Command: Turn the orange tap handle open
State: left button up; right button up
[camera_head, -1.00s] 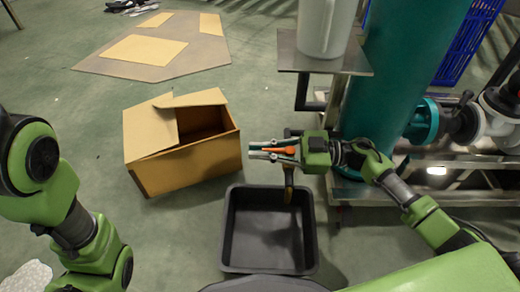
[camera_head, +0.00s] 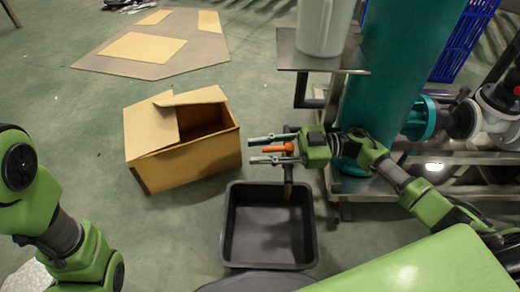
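The orange tap handle (camera_head: 280,149) points left above the back edge of the black bin. The tap's body is partly hidden behind my gripper. My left arm is at the left edge, and its gripper is out of the picture.
The empty black bin (camera_head: 228,225) stands on the floor under the spout. An open cardboard box (camera_head: 190,167) is to its left. A metal stand holds a white pitcher (camera_head: 322,25) on a shelf (camera_head: 305,62), beside a teal tank (camera_head: 385,95).

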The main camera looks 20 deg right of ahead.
notch_tip(320, 180, up, 10)
dwell(0.5)
